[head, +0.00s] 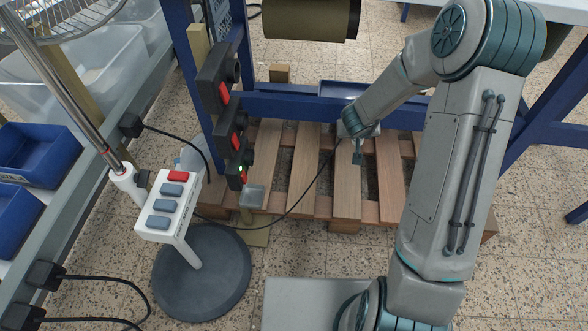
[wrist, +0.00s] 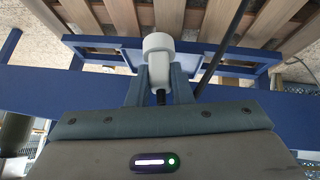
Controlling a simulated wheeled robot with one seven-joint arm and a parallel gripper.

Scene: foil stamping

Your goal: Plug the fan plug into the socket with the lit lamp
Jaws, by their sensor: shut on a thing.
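My gripper (head: 357,152) is low in front of the blue frame, above the wooden slats. In the wrist view my gripper (wrist: 160,78) is shut on the white round fan plug (wrist: 158,45), with a short dark piece behind it. The fan's black cable (head: 290,212) loops from the fan to my gripper. Dark socket boxes with red parts, an upper (head: 212,78), a middle (head: 229,128) and a lower one (head: 235,176), are on the blue post to the left, apart from the plug. Which lamp is lit is too small to tell.
The fan stand (head: 196,280) has a white button panel (head: 170,208) and round dark base at the left front. A wooden pallet (head: 347,192) lies under the blue frame (head: 290,107). Blue bins (head: 40,152) and black plugs (head: 45,274) are at far left.

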